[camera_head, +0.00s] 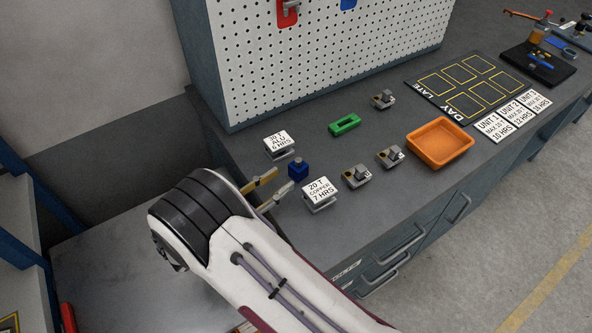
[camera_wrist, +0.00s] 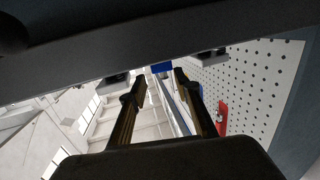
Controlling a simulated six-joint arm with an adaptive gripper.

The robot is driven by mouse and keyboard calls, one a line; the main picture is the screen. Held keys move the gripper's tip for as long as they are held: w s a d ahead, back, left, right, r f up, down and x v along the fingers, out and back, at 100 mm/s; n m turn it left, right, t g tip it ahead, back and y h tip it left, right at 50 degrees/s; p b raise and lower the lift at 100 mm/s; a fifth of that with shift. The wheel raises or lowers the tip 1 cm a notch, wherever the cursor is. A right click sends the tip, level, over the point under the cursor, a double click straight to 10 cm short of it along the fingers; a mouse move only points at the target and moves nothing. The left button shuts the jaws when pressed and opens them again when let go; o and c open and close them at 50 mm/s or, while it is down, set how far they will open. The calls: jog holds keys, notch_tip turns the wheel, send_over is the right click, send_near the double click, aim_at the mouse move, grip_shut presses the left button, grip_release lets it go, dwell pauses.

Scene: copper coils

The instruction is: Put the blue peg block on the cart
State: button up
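The blue peg block (camera_head: 298,170) stands on the grey workbench, between two white label stands. It also shows in the wrist view (camera_wrist: 161,67), at the top middle, beyond and roughly between my fingertips. My gripper (camera_head: 284,180) is open and empty, low over the bench edge, with its two fingers pointing at the block from the left. The fingers look just short of the block, and I see no contact. In the wrist view, my gripper (camera_wrist: 160,80) shows a clear gap between its fingers. A flat grey top (camera_head: 110,250) at the lower left appears to be the cart.
Label stands (camera_head: 280,144) and (camera_head: 319,193) flank the block closely. Small metal blocks (camera_head: 356,175), a green block (camera_head: 344,124) and an orange tray (camera_head: 440,143) lie farther right. The pegboard (camera_head: 330,50) rises behind. The grey top's visible middle is clear.

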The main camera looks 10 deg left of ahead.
notch_tip(320, 180, up, 9)
jog(key=shift+w+d+r+n+t+y, duration=1.1)
jog(key=shift+w+r+n+y, duration=1.3)
jog(key=shift+w+y, duration=1.6)
jog(key=shift+w+d+r+n+t+y, duration=1.05)
jog(key=shift+w+r+n+y, duration=1.75)
jog(key=shift+w, duration=1.95)
jog(key=s+d+f+n+g+y, duration=0.2)
jog(key=s+d+f+g, duration=0.1)
jog(key=s, duration=0.2)
jog(key=s+d+f+n+g+y, duration=0.3)
jog(key=s+g, duration=0.1)
jog(key=s, duration=0.2)
jog(key=s+d+f+n+g+y, duration=0.2)
jog(key=s+f+g, duration=0.2)
jog(key=s, duration=0.1)
jog(key=shift+s+d, duration=0.4)
jog(key=shift+s+d+f+n, duration=0.1)
jog(key=shift+s+f+n, duration=0.1)
jog(key=shift+f+n, duration=0.1)
send_near(301, 167)
jog(key=shift+s+d, duration=0.2)
jog(key=shift+d, duration=0.15)
jog(key=shift+a, duration=0.1)
jog(key=shift+x, duration=3.3)
